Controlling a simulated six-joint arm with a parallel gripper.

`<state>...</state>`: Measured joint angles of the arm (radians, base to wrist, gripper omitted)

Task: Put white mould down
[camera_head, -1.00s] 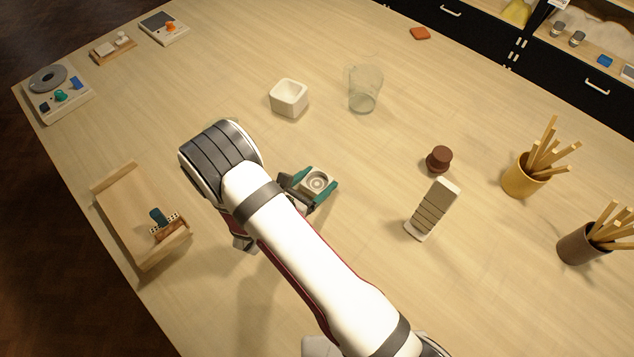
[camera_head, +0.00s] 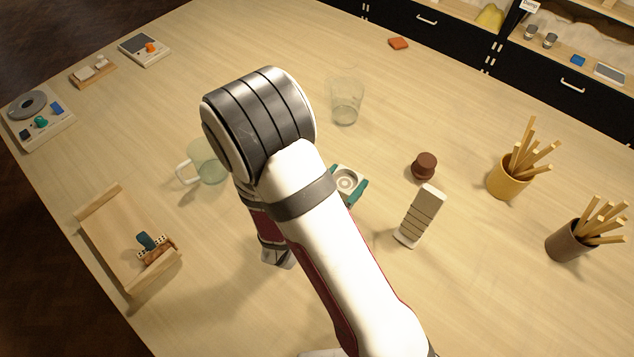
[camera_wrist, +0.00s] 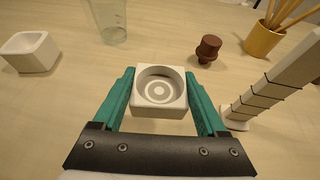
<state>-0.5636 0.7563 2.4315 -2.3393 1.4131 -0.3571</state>
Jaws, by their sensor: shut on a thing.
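The white mould (camera_wrist: 158,92) is a square block with a round, ringed hollow in its top. My gripper (camera_wrist: 160,95) is shut on it, with a teal finger on either side. In the head view the mould (camera_head: 347,180) shows just right of my wrist, and my arm partly hides the gripper (camera_head: 346,186). The mould looks level. I cannot tell how high it is above the table, as its underside is hidden.
A clear glass jug (camera_head: 346,101) stands behind the mould, a brown stopper-like piece (camera_head: 424,165) and a banded grey-white block (camera_head: 420,216) to its right. A white square bowl (camera_wrist: 31,51) is at left in the wrist view. A glass mug (camera_head: 207,162) stands left of my arm.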

